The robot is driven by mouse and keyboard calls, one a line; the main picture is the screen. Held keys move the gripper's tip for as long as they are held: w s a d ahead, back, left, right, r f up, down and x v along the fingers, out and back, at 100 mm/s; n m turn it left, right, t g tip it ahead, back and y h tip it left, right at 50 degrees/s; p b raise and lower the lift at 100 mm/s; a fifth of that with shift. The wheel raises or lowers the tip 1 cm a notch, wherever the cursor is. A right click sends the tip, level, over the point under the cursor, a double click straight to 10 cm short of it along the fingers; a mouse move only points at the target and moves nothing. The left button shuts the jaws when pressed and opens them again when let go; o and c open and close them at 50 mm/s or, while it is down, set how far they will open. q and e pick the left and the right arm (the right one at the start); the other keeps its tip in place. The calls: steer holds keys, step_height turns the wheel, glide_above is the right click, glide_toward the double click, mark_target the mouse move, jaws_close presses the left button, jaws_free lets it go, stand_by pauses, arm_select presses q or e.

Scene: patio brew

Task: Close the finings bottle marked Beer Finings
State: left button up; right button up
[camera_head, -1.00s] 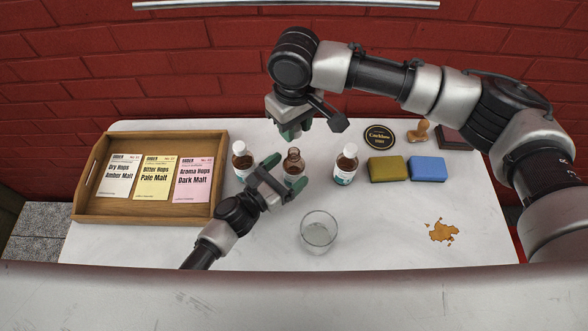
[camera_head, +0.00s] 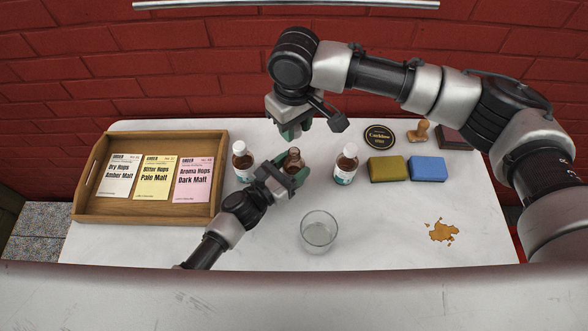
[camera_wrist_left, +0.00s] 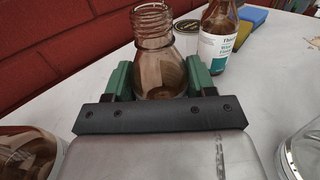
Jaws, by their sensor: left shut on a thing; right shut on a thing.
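A brown bottle (camera_head: 293,157) with a bare threaded neck and no cap stands in the middle of the table. It also shows in the left wrist view (camera_wrist_left: 155,60); no label on it can be read. My left gripper (camera_head: 284,181) is shut around its body, one green finger on each side. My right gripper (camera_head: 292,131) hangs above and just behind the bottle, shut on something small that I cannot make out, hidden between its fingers. It is apart from the bottle neck.
White-capped bottles stand to the left (camera_head: 242,160) and right (camera_head: 346,163). A glass beaker (camera_head: 319,231) is in front. A wooden tray (camera_head: 146,216) with hop and malt packets is at left. Sponges (camera_head: 388,169) and a brown spill (camera_head: 442,231) are at right.

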mark_target(294, 149)
steer(key=shift+f, duration=2.5)
steer(key=shift+f, duration=0.9)
steer(key=shift+f, duration=0.5)
